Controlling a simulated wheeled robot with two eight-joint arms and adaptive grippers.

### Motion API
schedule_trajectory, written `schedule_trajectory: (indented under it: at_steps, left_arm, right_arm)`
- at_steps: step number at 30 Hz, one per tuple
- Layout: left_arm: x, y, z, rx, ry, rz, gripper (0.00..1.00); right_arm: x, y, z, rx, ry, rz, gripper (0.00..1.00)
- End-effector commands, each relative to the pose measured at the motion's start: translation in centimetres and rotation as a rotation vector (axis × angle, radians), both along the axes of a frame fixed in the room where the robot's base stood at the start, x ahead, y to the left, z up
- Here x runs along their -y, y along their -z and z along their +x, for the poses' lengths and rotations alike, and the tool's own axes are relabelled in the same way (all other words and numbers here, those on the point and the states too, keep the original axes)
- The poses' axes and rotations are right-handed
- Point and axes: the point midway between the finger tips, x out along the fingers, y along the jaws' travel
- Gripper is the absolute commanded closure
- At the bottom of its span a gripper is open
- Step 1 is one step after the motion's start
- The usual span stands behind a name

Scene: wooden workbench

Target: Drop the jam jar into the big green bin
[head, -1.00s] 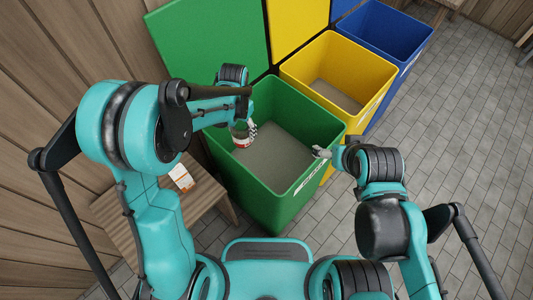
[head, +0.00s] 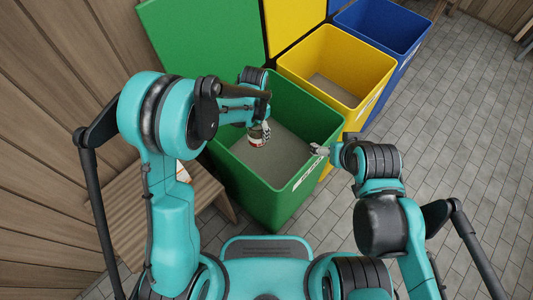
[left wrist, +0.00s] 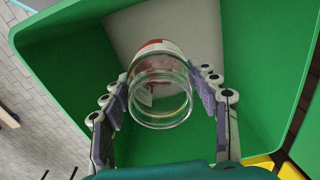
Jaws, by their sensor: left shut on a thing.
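The jam jar (head: 257,137) is a small clear jar with a red and white label. My left gripper (head: 263,130) is shut on it and holds it over the opening of the big green bin (head: 246,196). In the left wrist view the jar (left wrist: 160,98) sits between the two fingers of the gripper (left wrist: 165,100), with the green bin's walls (left wrist: 75,68) and grey floor around and below it. My right gripper (head: 319,149) is at the bin's right rim, empty; its finger opening is too small to tell.
A yellow bin (head: 350,66) and a blue bin (head: 392,38) stand behind to the right, open. A wooden bench (head: 140,215) stands left of the green bin, with a white and orange item (head: 184,173) mostly hidden by my left arm. Grey paving lies at right.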

Motion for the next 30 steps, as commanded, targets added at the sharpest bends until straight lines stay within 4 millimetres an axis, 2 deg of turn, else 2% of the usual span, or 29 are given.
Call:
schedule_trajectory:
  at_steps: [5,12,15,18,23,30]
  left_arm:
    - [0.2,-0.6,0.6,0.000,0.000,0.000,0.75]
    - [2.4,-5.6,5.4,0.000,0.001,0.000,0.75]
    - [3.2,-7.4,6.9,0.000,0.001,0.000,0.75]
    - [3.6,-8.4,7.8,0.000,0.000,0.000,0.75]
    - [3.8,-7.8,8.0,0.000,0.000,0.000,0.75]
    - [3.8,-5.1,8.0,0.000,0.000,0.000,0.75]
  right_arm:
    - [0.0,-0.3,0.0,0.000,0.000,0.000,0.17]
    - [0.0,-2.0,0.0,0.000,0.000,0.000,0.17]
    - [0.0,-2.5,0.0,0.000,0.000,0.000,0.17]
    - [0.0,-2.7,0.0,0.000,0.000,0.000,0.17]
    - [0.0,-2.1,0.0,0.000,0.000,0.000,0.17]
    - [0.0,-0.2,0.0,0.000,0.000,0.000,0.17]
